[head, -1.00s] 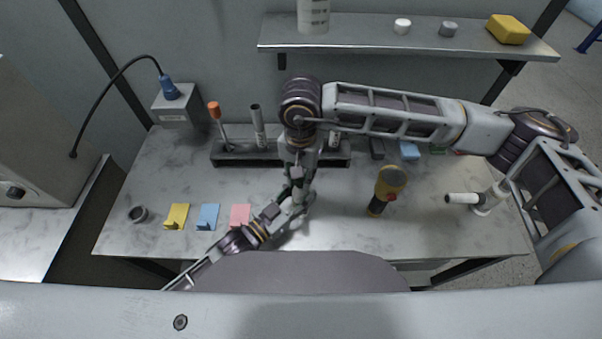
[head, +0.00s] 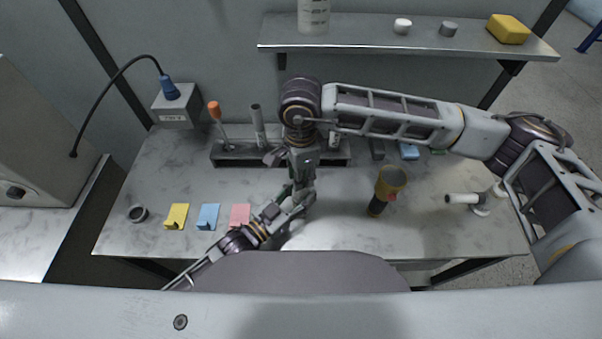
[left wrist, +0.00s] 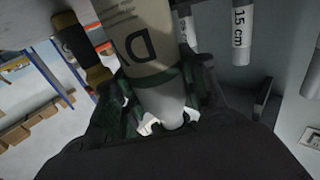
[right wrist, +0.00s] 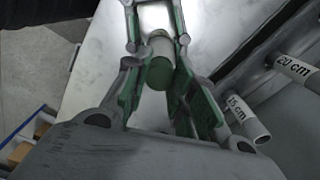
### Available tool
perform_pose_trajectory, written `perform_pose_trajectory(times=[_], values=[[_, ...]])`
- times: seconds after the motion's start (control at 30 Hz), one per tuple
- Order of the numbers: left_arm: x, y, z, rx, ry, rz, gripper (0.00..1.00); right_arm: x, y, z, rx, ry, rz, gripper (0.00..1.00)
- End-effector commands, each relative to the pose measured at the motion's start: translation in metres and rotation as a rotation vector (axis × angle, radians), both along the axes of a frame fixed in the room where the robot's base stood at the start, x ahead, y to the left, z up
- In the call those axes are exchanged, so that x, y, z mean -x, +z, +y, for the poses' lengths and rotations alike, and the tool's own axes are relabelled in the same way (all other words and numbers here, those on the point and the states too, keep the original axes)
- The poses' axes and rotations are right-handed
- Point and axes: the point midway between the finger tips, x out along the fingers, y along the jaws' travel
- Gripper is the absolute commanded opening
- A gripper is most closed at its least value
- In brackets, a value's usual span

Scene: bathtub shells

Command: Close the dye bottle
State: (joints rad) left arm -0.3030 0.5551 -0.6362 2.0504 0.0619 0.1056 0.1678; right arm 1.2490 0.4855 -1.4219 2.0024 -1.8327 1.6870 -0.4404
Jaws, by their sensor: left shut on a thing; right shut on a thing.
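The dye bottle (left wrist: 137,47), a pale cylinder with dark letters partly in view, is in my left gripper (left wrist: 155,85), which is shut on it. In the head view, my left gripper (head: 290,203) meets my right gripper (head: 302,185) above the table's front middle. My right gripper (right wrist: 160,68) comes from above and is shut on a small round grey-green piece, seemingly the cap (right wrist: 160,68). The cap is in line with the pale bottle (right wrist: 155,18). Whether it is seated on the bottle is hidden.
A white pipe piece (head: 462,198) is farther right. A rack (head: 232,153) with tubes stands behind, below a shelf (head: 365,33).

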Motion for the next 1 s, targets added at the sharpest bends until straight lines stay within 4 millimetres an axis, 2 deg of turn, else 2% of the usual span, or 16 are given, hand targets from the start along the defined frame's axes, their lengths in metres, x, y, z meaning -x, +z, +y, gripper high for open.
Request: perform_pose_trajectory(times=[1.0], values=[[0.0006, -0.0004, -0.0004, -0.001, -0.001, 0.001, 0.00, -0.0006, 0.0000, 0.0007, -0.003, -0.845, 0.000, 0.17]])
